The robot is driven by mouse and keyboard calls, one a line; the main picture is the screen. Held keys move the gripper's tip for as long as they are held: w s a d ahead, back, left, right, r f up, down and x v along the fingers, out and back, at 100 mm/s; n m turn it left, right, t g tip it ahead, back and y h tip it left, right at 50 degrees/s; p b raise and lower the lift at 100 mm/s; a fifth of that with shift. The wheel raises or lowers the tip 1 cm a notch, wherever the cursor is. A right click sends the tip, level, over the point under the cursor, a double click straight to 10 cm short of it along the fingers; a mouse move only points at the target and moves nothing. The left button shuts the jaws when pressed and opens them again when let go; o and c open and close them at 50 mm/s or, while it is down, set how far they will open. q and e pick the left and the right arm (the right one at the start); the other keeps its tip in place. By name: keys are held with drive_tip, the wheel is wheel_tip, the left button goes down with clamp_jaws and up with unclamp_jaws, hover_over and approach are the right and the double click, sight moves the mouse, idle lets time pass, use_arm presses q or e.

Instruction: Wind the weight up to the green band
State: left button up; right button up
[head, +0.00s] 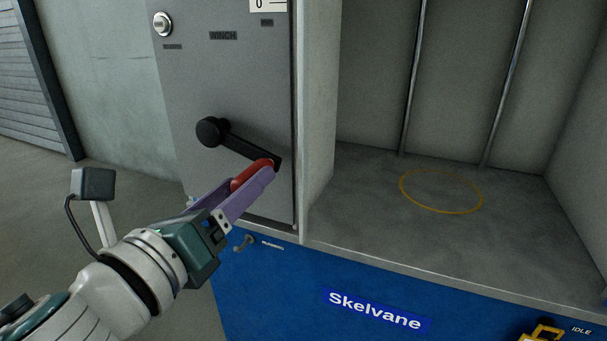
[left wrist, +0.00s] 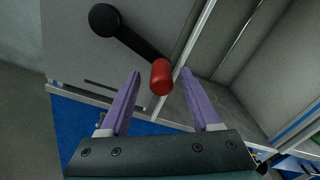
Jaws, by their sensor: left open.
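The winch crank is a black arm (head: 243,147) on a grey panel marked WINCH, with its hub (head: 209,131) at upper left and a red handle (head: 252,174) at its lower right end. My left gripper (head: 248,183) is at the red handle. In the left wrist view the red handle (left wrist: 161,77) stands between the two open purple fingers (left wrist: 162,85), with a gap on both sides. The weight and the green band are not clearly in view. My right gripper is not in view.
A bay with two metal rods (head: 413,80) and a yellow ring (head: 440,190) on its floor lies right of the panel. A pale post (head: 318,110) divides them. A blue front labelled Skelvane (head: 270,290) is below, with a small lever (head: 243,243).

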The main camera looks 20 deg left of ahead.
use_arm(q)
drive_tip(key=s, duration=0.6)
drive_tip(key=shift+s, duration=0.25)
drive_tip(key=shift+a+r, duration=0.1)
drive_tip(key=s+a+r+n+g+y+p, duration=0.1)
drive_tip(key=a+r+n+g+y+p, duration=0.2)
drive_tip(key=r+n+p, duration=0.6)
drive_tip(key=s+a+r+n+g+y+p, duration=0.2)
drive_tip(key=a+r+n+p, duration=0.2)
drive_tip(key=r+n+p, duration=0.5)
drive_tip(key=s+d+r+n+g+h+p, duration=0.2)
drive_tip(key=s+d+r+n+g+p, duration=0.45)
drive_tip(key=p, duration=0.55)
drive_tip(key=s+d+r+n+g+h+p, duration=0.3)
drive_tip(key=s+r+n+p, duration=0.2)
drive_tip(key=s+r+p, duration=0.5)
drive_tip(key=w+r+p, duration=0.3)
drive_tip(key=r+p, duration=2.9)
drive_tip(key=p, duration=0.3)
drive_tip(key=shift+a+r, duration=0.15)
drive_tip(key=shift+r, duration=0.05)
